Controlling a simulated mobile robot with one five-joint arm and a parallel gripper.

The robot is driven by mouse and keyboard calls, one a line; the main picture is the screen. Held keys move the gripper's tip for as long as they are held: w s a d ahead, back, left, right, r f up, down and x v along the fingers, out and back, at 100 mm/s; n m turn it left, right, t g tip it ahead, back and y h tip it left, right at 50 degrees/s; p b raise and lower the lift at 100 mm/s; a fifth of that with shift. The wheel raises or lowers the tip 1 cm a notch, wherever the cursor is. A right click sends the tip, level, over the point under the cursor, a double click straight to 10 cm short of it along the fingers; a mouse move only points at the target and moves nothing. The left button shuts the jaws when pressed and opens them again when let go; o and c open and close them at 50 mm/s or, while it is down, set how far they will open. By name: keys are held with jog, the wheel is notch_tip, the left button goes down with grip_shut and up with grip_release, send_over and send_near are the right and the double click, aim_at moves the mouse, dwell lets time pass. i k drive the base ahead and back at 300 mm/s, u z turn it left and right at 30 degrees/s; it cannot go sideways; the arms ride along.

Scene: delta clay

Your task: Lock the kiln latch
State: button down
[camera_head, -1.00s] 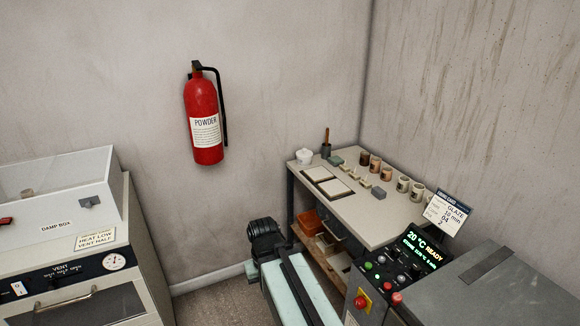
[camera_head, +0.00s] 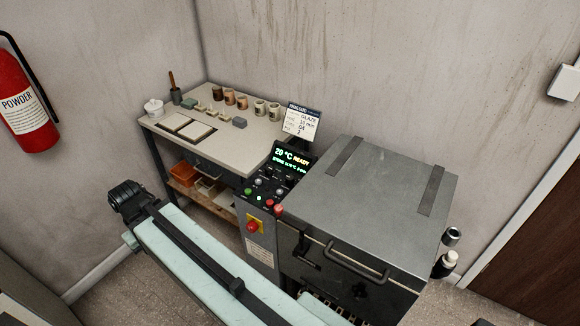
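The kiln (camera_head: 383,185) is a grey box with a flat top and two dark straps, right of centre; its top looks closed. Its dark front carries a bar handle (camera_head: 356,263). My pale-green arm link crosses the lower left in front of the kiln and ends in a black ridged joint. My gripper's fingers are not visible.
A control panel (camera_head: 268,180) reading "20 °C READY" stands left of the kiln, with a red button (camera_head: 253,226) below. A worktable (camera_head: 235,145) holds cups and tiles. A fire extinguisher (camera_head: 22,100) hangs at left. A brown door (camera_head: 530,240) is at right.

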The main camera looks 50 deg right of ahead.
aim_at(278, 209)
jog(key=z, duration=0.75)
jog(key=k, duration=1.4)
jog(key=u, duration=1.45)
jog(key=i, duration=1)
